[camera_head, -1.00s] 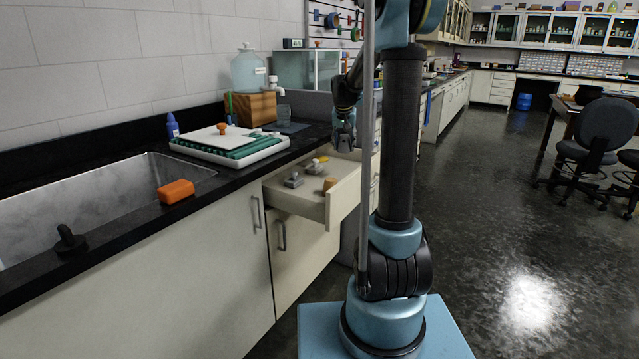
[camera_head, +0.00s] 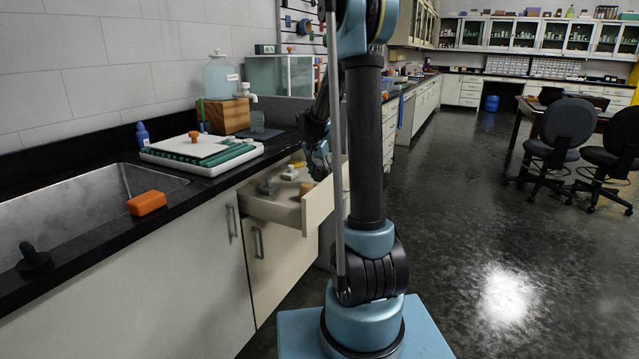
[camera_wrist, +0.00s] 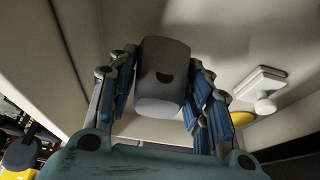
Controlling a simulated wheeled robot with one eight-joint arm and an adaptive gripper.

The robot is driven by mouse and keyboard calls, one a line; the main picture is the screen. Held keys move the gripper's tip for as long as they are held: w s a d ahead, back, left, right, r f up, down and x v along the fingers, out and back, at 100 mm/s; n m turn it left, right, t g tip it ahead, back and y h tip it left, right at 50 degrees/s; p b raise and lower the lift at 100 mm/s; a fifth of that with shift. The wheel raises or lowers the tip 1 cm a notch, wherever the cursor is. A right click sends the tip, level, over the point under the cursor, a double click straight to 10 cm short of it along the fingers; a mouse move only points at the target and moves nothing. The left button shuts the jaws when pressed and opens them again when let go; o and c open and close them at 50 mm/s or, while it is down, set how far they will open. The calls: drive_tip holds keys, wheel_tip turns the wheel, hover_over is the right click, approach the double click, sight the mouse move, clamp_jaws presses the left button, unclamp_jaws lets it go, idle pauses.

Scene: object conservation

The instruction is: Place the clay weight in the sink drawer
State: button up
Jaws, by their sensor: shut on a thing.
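My gripper (camera_head: 318,165) is low over the open sink drawer (camera_head: 275,208); the wrist view shows its blue-padded fingers (camera_wrist: 158,88) shut around a dark grey cylinder. This grey cylinder (camera_wrist: 160,95) has a dark notch in its side. It may be the clay weight, but I cannot tell for sure. Pale drawer walls surround it in the wrist view. In the head view, my arm hides the held piece and part of the drawer. I cannot tell whether the cylinder touches the drawer floor.
The drawer also holds a grey block (camera_head: 267,187), a tan piece (camera_head: 306,188) and a pale piece (camera_head: 290,173). A sink (camera_head: 85,205), an orange block (camera_head: 147,203) and a white tray (camera_head: 200,165) are on the counter. Open floor lies to the right.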

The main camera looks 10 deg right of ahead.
sight(321, 179)
drive_tip(key=shift+f, duration=1.9)
drive_tip(key=o, duration=1.2)
drive_tip(key=shift+r, duration=0.15)
drive_tip(key=v, duration=1.1)
drive_tip(key=shift+s+r, duration=0.15)
drive_tip(key=shift+r, duration=0.2)
drive_tip(key=shift+a, duration=0.15)
